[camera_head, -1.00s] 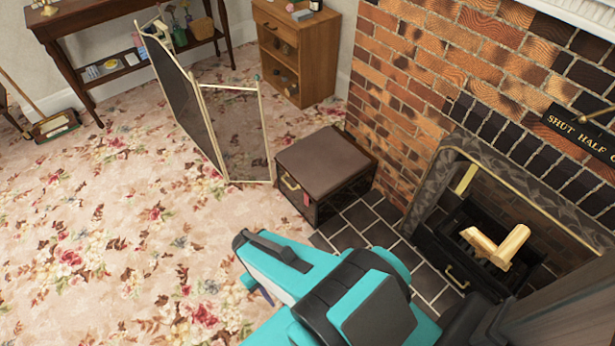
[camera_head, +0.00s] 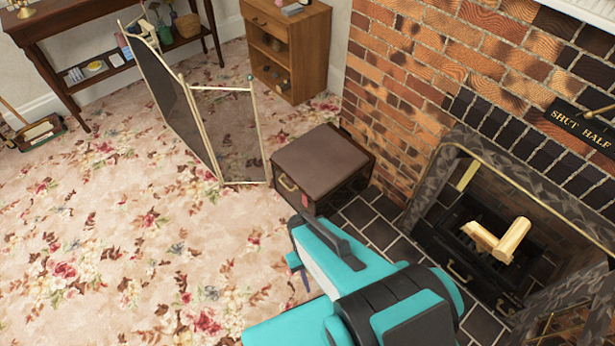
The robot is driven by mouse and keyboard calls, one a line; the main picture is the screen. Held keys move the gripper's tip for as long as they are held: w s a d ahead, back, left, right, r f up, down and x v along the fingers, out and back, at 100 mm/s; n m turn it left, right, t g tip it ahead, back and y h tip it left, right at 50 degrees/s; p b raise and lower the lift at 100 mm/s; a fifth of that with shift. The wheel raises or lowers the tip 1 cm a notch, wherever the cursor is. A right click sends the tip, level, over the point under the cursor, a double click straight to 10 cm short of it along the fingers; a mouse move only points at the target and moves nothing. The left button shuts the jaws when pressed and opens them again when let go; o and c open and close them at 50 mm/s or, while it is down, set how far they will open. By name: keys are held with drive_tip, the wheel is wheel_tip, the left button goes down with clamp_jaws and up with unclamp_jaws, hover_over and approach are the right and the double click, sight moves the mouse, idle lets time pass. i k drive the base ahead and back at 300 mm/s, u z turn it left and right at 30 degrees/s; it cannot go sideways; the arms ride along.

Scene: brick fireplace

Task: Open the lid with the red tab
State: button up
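A low dark box (camera_head: 345,195) with a padded brown lid (camera_head: 320,158) stands on the tiled hearth beside the brick wall. The lid lies flat and shut. A small red tab (camera_head: 305,201) hangs at the lid's near edge, at the box's front corner. A brass handle (camera_head: 288,183) is on the side facing the carpet. My teal arm reaches in from the bottom, just in front of the box. Only a bit of my gripper (camera_head: 299,268) shows below the arm's front end; its fingertips are mostly hidden, and I see nothing held.
A folding fire screen (camera_head: 228,135) stands just left of the box. The fireplace opening with its grate and logs (camera_head: 497,240) is on the right. A wooden cabinet (camera_head: 289,50) stands behind. The floral carpet (camera_head: 110,220) at left is open.

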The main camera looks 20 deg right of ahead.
sight(320, 160)
drive_tip(key=u, duration=0.6)
drive_tip(key=k, duration=0.1)
drive_tip(key=u, duration=0.1)
drive_tip(key=i, duration=0.3)
drive_tip(key=u, duration=1.15)
drive_tip(key=i, duration=0.45)
drive_tip(key=u, duration=0.3)
